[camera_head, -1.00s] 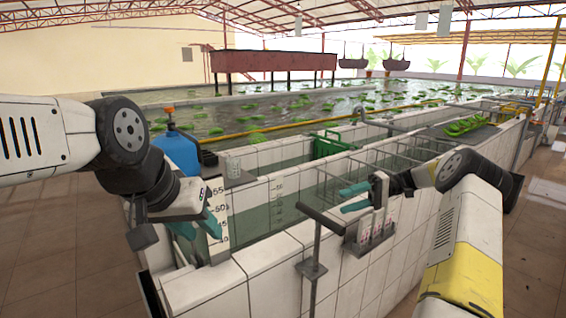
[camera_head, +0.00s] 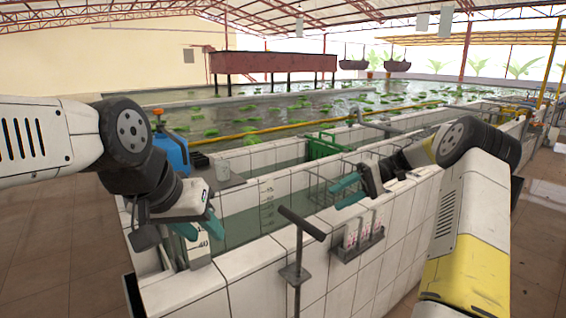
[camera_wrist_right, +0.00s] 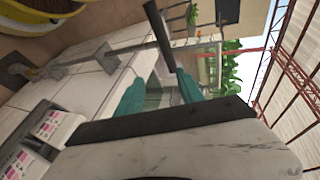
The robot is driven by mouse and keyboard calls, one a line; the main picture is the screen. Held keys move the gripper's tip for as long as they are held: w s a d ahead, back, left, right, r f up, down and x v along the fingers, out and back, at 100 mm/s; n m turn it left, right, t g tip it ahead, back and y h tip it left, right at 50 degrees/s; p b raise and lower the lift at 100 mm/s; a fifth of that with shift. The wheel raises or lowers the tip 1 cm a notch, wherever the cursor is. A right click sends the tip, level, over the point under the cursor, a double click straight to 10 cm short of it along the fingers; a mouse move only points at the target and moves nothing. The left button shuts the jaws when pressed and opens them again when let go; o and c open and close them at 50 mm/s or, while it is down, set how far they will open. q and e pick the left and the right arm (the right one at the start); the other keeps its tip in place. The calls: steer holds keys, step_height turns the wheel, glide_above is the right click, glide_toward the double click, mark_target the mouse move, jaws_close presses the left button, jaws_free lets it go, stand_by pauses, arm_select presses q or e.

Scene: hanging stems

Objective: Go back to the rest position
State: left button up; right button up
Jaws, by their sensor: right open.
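My left gripper (camera_head: 199,228) hangs at the left over the near end of the tiled tank. Its two teal fingers are apart, in front of a white scale with numbers. I see nothing between them. My right gripper (camera_head: 346,191) is over the tank's near wall, above and beside the small card rack (camera_head: 358,240). Its teal fingers point left and stand apart. In the right wrist view the fingers (camera_wrist_right: 160,92) are open and empty, with a dark bar behind them.
A T-shaped handle on a post (camera_head: 302,222) stands at the near wall, left of the card rack. A wire basket (camera_head: 325,188) and a green crate (camera_head: 322,146) are in the tank. A blue jug (camera_head: 173,150) is partly hidden behind my left arm. Floor at the left is open.

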steer(key=s+a+r+m+t+h, duration=0.1)
steer(key=s+a+r+t+h, duration=0.1)
steer(key=s+a+r+h, duration=0.3)
steer(key=s+r+t+h, duration=0.1)
steer(key=s+r+h, duration=0.15)
steer(key=s, duration=0.45)
steer(key=s+d+m+t+h, duration=0.1)
steer(key=s+t, duration=0.6)
steer(key=s, duration=0.9)
steer(key=shift+s+d+r+m+h, duration=0.4)
steer(key=shift+d+h, duration=0.3)
steer(key=shift+h, duration=0.45)
